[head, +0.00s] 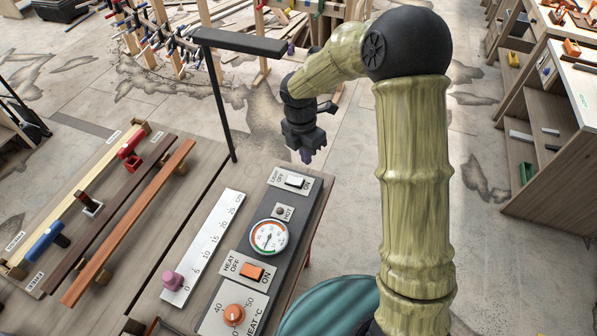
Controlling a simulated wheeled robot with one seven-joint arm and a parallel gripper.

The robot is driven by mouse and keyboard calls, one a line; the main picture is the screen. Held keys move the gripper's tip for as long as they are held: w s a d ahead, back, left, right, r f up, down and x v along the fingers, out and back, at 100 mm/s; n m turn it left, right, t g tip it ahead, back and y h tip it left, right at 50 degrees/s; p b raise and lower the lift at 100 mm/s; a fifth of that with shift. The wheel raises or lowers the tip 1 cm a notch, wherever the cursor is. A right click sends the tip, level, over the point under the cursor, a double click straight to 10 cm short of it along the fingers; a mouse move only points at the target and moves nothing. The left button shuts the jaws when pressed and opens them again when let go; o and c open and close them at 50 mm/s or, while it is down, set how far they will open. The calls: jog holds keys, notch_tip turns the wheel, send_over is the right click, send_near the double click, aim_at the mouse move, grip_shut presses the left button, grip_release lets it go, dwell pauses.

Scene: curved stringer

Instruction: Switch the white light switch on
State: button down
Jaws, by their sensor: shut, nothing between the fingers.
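The white light switch (294,181) sits at the far end of the dark control panel, on a metal plate marked LIGHT with OFF at its left and ON at its right. It is a small white rocker; its tilt is too small to tell. My gripper (306,154) hangs above and a little beyond the switch, pointing down, with its fingers shut and empty. It looks apart from the switch. Nothing hides the switch.
On the panel are a dial gauge (268,237), an orange heat switch (252,272) and an orange knob (234,315). A ruler slider with a pink knob (173,280) lies left. Clamped strips lie further left.

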aim_at(300, 181)
jog(key=w+a+n, duration=0.1)
jog(key=n, duration=0.1)
jog(key=w+a+f+n, duration=0.1)
jog(key=a+n, duration=0.1)
jog(key=n, duration=0.1)
jog(key=shift+w+f, duration=0.2)
jog(key=shift+f, duration=0.1)
jog(key=f, duration=0.3)
jog(key=f+p, duration=0.1)
jog(key=f, duration=0.2)
jog(key=d+f+p, duration=0.1)
jog(key=f, duration=0.2)
jog(key=shift+s+f, duration=0.25)
jog(key=shift+f, duration=0.1)
jog(key=shift+f, duration=0.2)
jog(key=shift+d, duration=0.2)
jog(key=shift+a+r, duration=0.1)
jog(key=shift+a, duration=0.15)
